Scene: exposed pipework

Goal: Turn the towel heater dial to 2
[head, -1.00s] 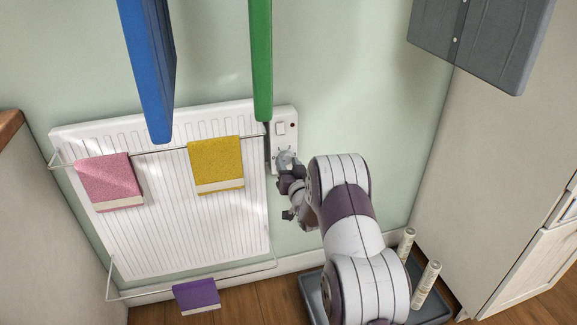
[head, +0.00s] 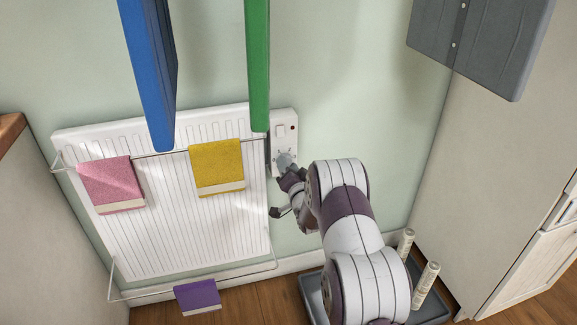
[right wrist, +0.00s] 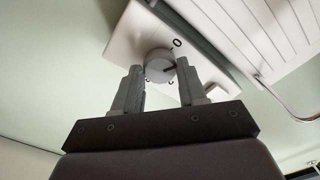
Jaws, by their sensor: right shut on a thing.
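The towel heater (head: 160,240) is a white ribbed radiator on the wall with rails. Its white control panel (head: 290,117) is at its upper right, with a switch and a small dark red spot. The grey round dial (right wrist: 160,66) is low on the panel, with a dark pointer line; a "0" mark shows close to it in the right wrist view, and other marks are partly hidden. My right gripper (right wrist: 157,88) is shut on the dial, one finger on each side. It also shows at the panel in the head view (head: 287,166). My left gripper is not in view.
Pink (head: 110,183), yellow (head: 217,166) and purple (head: 197,296) towels hang on the rails. Blue (head: 150,75) and green (head: 257,65) hanging panels come down in front of the wall. A grey tray (head: 432,307) with rolled items (head: 426,286) stands on the floor at right.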

